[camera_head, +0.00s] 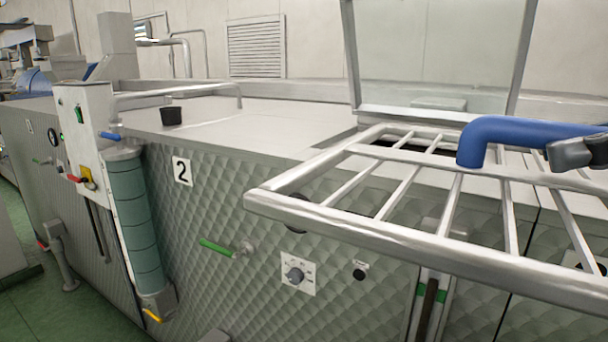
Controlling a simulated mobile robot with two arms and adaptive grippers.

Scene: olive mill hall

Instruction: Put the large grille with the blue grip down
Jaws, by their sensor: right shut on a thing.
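The large grille (400,245) is a frame of shiny metal bars with a blue grip (520,130) on top. It is in the right half of the head view, in front of and above the machine's front edge. My right gripper (580,151) is at the right edge of the view, shut on the blue grip. Only part of the gripper shows, and the grille's right end is cut off by the picture edge. Whether the grille touches the machine top cannot be told. My left gripper is not in view.
A long quilted-metal machine (225,225) marked 2 has a flat top with free room at left. A raised clear lid (435,50) stands behind a dark opening (415,145), partly hidden by the grille. Green (216,247) and blue handles stick out.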

